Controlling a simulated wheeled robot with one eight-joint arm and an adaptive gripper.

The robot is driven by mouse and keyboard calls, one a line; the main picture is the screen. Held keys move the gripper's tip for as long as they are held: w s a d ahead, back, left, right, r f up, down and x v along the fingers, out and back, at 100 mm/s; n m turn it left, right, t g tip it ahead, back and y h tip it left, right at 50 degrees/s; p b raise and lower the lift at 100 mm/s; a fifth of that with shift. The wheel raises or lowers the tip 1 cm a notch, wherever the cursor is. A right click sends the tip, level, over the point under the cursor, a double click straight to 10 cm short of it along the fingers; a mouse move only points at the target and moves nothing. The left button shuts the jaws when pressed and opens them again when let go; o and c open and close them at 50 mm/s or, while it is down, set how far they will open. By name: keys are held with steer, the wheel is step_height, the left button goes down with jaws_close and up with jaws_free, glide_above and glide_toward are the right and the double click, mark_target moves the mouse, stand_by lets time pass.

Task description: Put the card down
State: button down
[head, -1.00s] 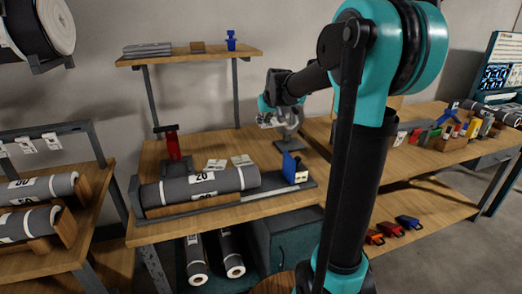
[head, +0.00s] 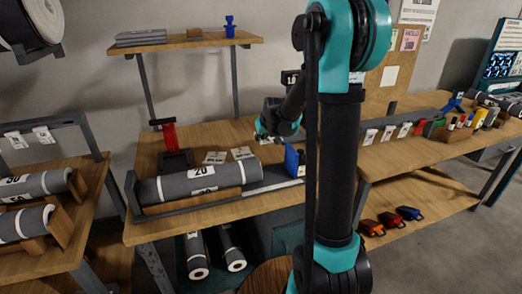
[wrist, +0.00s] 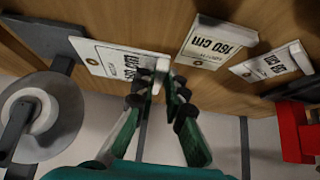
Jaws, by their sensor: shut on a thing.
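My gripper (wrist: 163,78) is shut on the edge of a white card (wrist: 108,60) with a punched hole and black print ending in "cm". The fingers cover part of the print. The card is low over the wooden table; I cannot tell whether it touches. Two similar cards lie beside it in the wrist view, one (wrist: 213,43) close to the fingers and one (wrist: 270,65) further right. In the head view my gripper (head: 268,141) is low over the back of the table (head: 228,134), right of the two lying cards (head: 214,158) (head: 242,153). The held card is hard to make out there.
A grey roll (head: 198,183) lies in a cradle along the table's front. A blue part (head: 292,160) stands at its right end. A red stand (head: 169,136) is at the back left, also in the wrist view (wrist: 292,128). A round grey roll holder (wrist: 40,118) is left of the card.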

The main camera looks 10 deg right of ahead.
steer(key=shift+f, duration=3)
steer(key=shift+f, duration=0.1)
steer(key=c, duration=1.6)
jaws_free()
steer(key=v, duration=1.2)
steer(key=s+d+f+g, duration=0.1)
steer(key=s+f, duration=0.2)
steer(key=s, duration=0.6)
steer(key=s+d+f+m+g+h, duration=0.1)
steer(key=s+f, duration=0.2)
steer(key=s, duration=0.7)
steer(key=s+d+f+m+g, duration=0.1)
steer(key=s+f, duration=0.3)
steer(key=s, duration=0.6)
steer(key=shift+s+d+f, duration=0.1)
steer(key=shift+d, duration=0.45)
